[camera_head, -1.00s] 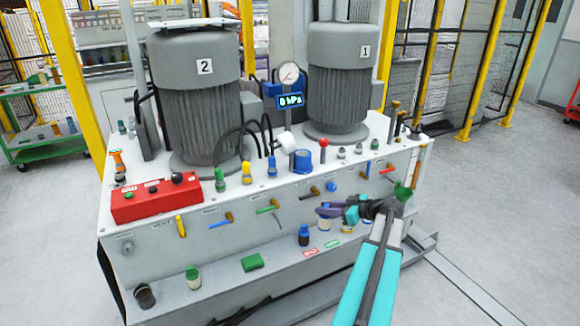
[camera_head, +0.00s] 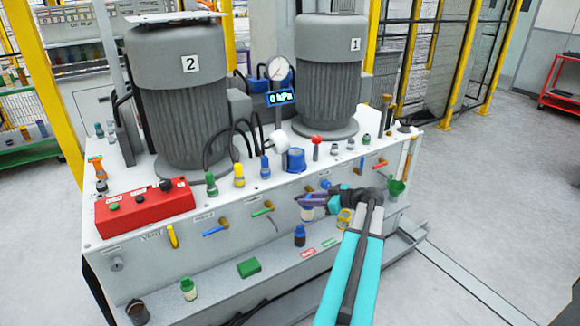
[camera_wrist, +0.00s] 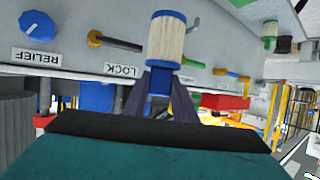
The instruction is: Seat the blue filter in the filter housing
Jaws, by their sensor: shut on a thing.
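The blue filter (camera_wrist: 165,38), a cream cylinder with blue ends, is upright to my fingers in the wrist view. My gripper (camera_wrist: 158,82) is shut on its blue end. In the head view, my gripper (camera_head: 300,199) is in front of the white cabinet's face, and the filter (camera_head: 308,213) shows small and partly hidden at the fingertips. A blue cup-shaped fitting (camera_head: 296,160), which looks like the filter housing, stands on the cabinet top, above and behind my gripper. I cannot see inside it.
The cabinet face has several levers and a blue RELIEF knob (camera_wrist: 37,25). The lower shelf holds a dark blue bottle (camera_head: 299,235), a yellow-ended filter (camera_head: 345,216), a green-topped one (camera_head: 188,288) and a green block (camera_head: 249,268). A red-topped lever (camera_head: 316,141) stands right of the fitting.

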